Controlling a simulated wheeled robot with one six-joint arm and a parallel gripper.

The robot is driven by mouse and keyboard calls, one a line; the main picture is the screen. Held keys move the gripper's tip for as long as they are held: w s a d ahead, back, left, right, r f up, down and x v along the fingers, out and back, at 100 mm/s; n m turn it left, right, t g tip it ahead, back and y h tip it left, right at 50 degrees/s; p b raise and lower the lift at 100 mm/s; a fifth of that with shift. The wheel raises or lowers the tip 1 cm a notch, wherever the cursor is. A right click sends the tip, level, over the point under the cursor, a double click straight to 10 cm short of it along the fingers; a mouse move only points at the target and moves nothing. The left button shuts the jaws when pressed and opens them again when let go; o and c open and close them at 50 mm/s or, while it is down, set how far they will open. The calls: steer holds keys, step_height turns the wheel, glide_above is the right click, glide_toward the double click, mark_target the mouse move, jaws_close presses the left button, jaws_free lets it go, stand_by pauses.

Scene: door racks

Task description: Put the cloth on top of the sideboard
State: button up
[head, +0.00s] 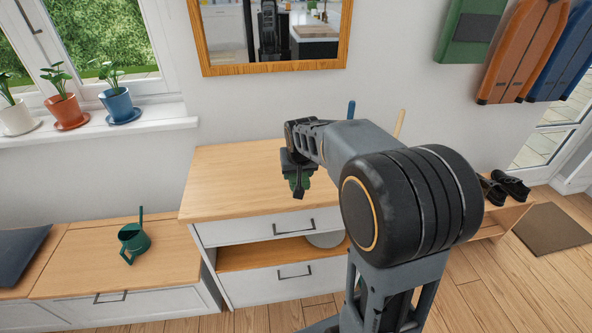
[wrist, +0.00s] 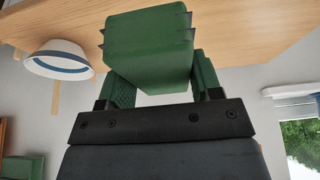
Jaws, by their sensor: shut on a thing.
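The sideboard (head: 225,182) is white with a pale wood top, two drawer fronts and an open shelf between. In the wrist view my gripper (wrist: 152,85) is shut on a green, block-shaped bundle with small pointed corners, which looks like the folded cloth (wrist: 150,45). Its far end reaches toward the wood top (wrist: 235,28). I cannot tell whether it touches. In the head view the cloth is mostly hidden by my gripper and arm.
A white pot with a blue band (wrist: 58,62) stands on the top to the right, hidden behind my arm in the head view. The left of the top is clear. A green watering can (head: 133,241) stands on the lower bench. A framed mirror (head: 200,45) hangs above.

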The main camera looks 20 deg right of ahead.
steer(key=w+d+f, duration=0.2)
steer(key=w, duration=0.1)
steer(key=w+d+f+p, duration=0.1)
steer(key=w+d+f, duration=0.1)
steer(key=w+f, duration=0.1)
steer(key=w+d+f+p, duration=0.1)
steer(key=w+d+f, duration=0.1)
steer(key=w+f, duration=0.1)
steer(key=shift+d+f, duration=0.15)
steer(key=shift+d, duration=0.2)
steer(key=shift+w+d+f, duration=0.15)
steer(key=shift+w+f, duration=0.1)
steer(key=shift+f, duration=1.65)
steer(key=shift+f, duration=0.1)
steer(key=o, duration=0.9)
